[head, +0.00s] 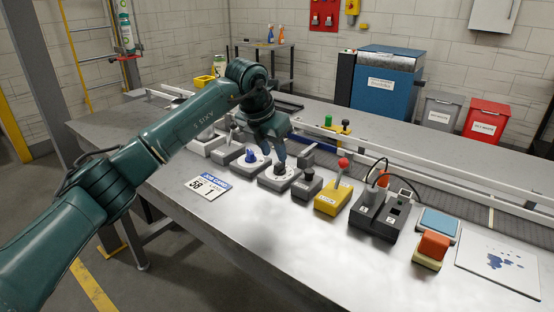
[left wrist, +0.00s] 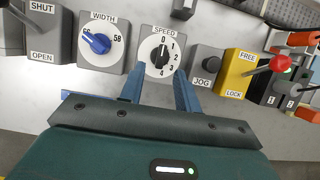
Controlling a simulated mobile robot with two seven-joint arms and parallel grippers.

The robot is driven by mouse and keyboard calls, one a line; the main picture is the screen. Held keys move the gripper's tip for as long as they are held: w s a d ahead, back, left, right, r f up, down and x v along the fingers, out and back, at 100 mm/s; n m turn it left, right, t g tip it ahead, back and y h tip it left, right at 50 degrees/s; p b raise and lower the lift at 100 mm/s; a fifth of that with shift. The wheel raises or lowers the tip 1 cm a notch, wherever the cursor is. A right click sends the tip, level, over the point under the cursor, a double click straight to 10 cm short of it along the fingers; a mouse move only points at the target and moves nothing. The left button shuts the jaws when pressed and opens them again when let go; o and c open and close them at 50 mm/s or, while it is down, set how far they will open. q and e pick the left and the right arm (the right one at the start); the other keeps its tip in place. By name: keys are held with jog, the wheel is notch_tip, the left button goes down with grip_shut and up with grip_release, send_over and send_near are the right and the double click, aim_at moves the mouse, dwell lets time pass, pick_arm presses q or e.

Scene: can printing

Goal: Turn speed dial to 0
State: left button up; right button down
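The speed dial (head: 279,178) is a grey box with a white face and a black knob, on the metal table. In the left wrist view the speed dial (left wrist: 151,62) shows numbers from 0 at the top round the right side to 4 at the bottom. Its black knob stands roughly upright in that picture; I cannot tell surely which number it points at. My left gripper (head: 269,158) is open just above and behind the dial. In the left wrist view its two blue fingers (left wrist: 160,75) are apart, with the dial's lower part between them and nothing held. My right gripper is not in view.
The width dial (left wrist: 97,43) with a blue knob is left of the speed dial. The jog button (left wrist: 207,63) and yellow free/lock lever box (head: 331,199) are to its right. A job card (head: 209,187) lies in front. A conveyor (head: 420,184) runs behind.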

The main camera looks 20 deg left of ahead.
aim_at(278, 164)
pick_arm(q)
jog(key=shift+x, duration=2.1)
jog(key=shift+c, duration=0.3)
grip_shut()
